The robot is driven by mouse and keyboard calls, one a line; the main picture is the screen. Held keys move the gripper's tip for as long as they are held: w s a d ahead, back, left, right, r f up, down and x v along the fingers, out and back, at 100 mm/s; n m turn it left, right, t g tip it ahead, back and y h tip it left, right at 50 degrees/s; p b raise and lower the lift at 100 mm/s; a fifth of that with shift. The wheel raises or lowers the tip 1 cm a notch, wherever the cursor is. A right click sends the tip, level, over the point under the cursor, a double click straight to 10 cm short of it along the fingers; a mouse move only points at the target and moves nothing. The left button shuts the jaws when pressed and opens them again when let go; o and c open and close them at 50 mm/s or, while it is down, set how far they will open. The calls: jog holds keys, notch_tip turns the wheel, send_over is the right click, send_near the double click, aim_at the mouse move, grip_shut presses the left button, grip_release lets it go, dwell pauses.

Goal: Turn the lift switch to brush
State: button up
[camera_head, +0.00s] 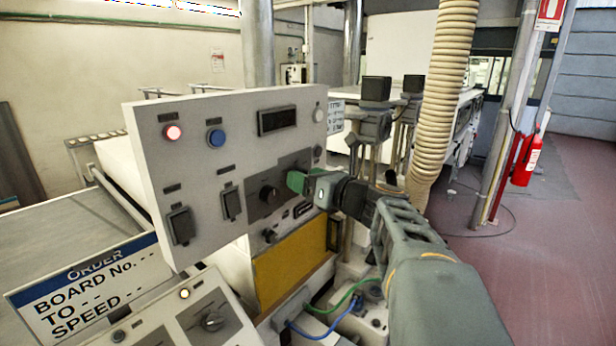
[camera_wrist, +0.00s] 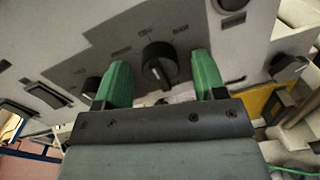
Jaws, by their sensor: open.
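A black rotary knob (camera_wrist: 158,58) sits on a dark grey plate with small labels around it, too blurred to read surely. It looks like the lift switch. In the head view the knob (camera_head: 269,194) is on the upright control panel (camera_head: 190,130). My gripper (camera_wrist: 160,75) is open, with one green finger on each side of the knob in the wrist view and gaps between. I cannot tell whether the fingertips reach the knob's depth. In the head view my gripper (camera_head: 303,184) is just right of the knob, and its far finger is mostly hidden.
Two covered switches (camera_head: 181,225) are at lower left. Another knob (camera_head: 270,236) is below. A ribbed hose (camera_head: 445,90) hangs behind my arm.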

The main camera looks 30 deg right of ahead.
jog(key=shift+w+a, duration=0.1)
jog(key=shift+w, duration=0.05)
jog(key=c, duration=0.9)
jog(key=shift+f+n+b, duration=0.1)
jog(key=shift+n+b, duration=0.2)
jog(key=shift+b, duration=0.25)
jog(key=shift+f+n+b, duration=0.15)
jog(key=shift+n+b, duration=0.45)
jog(key=shift+b, duration=0.4)
jog(key=n+b, duration=0.3)
jog(key=b, duration=0.1)
jog(key=shift+f+n+b, duration=0.1)
jog(key=shift+n+b, duration=0.2)
jog(key=n+b, duration=0.4)
jog(key=shift+y+b, duration=0.3)
jog(key=shift+b, duration=0.1)
jog(key=shift+r+n+b, duration=0.25)
jog(key=shift+n+b, duration=0.25)
jog(key=shift+n, duration=0.3)
jog(key=shift+r, duration=0.1)
